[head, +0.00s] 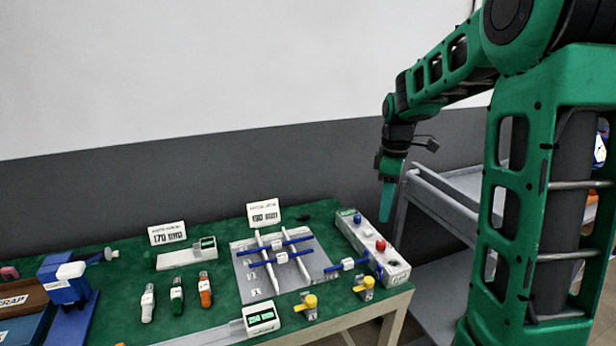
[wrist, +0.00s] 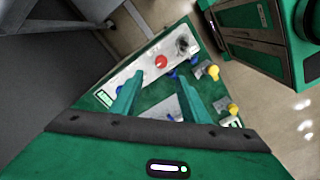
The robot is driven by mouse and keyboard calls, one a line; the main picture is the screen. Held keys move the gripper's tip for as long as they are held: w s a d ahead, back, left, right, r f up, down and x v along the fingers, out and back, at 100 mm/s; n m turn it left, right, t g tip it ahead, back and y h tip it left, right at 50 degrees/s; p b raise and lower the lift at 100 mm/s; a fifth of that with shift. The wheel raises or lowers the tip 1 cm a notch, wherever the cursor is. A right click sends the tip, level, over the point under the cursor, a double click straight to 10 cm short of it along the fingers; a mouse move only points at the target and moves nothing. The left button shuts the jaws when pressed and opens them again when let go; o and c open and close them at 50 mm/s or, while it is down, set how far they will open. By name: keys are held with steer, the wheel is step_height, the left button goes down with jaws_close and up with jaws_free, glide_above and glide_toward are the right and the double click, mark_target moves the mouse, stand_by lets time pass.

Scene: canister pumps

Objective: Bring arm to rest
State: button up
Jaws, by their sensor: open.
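My green arm reaches in from the right in the head view. My gripper (head: 387,205) points down above the back right corner of the green table (head: 205,262), near the control box. In the wrist view my gripper (wrist: 158,98) has its two green fingers apart, with nothing between them. The white control box (head: 388,262) with a red button (head: 380,245) stands on the table's right end. In the wrist view the control box (wrist: 130,75) lies beyond the fingertips, which look apart from it.
A grey metal cart (head: 440,200) stands right of the table. On the table are a grey plate (head: 318,262) with blue bars, yellow-topped valves (head: 309,302), several canisters (head: 177,295), a blue press-like device (head: 66,290) and number signs (head: 263,213). The air above the table is clear.

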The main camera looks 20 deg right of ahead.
steer(key=s+a+f+m, duration=0.1)
steer(key=s+a+m, duration=0.1)
steer(key=s+m, duration=1.4)
steer(key=s, duration=1.3)
steer(key=shift+s, duration=0.15)
steer(key=shift+a, duration=0.1)
steer(key=shift+w+f, duration=0.3)
steer(key=shift+w, duration=0.35)
steer(key=shift+c, duration=0.4)
